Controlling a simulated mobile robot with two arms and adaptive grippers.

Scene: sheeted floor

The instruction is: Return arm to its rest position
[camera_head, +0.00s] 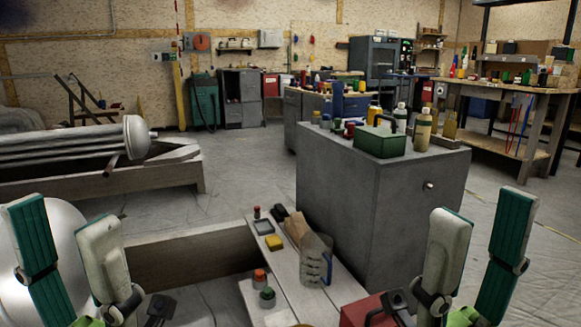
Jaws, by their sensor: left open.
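My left gripper (58,213) is at the lower left, its two fingers pointing up and spread apart. Nothing shows held between them. My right gripper (483,205) is at the lower right, also pointing up, with its fingers apart and empty. Both arms are mostly below the picture's edge, so their links are hidden.
A low bench (285,265) with a clear measuring jug (316,262), a yellow block (275,243) and small items stands between the grippers. A grey cabinet (360,205) with a green toolbox (380,142) is behind. A rounded white object (62,235) is behind my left gripper. Open floor (235,175) lies mid-left.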

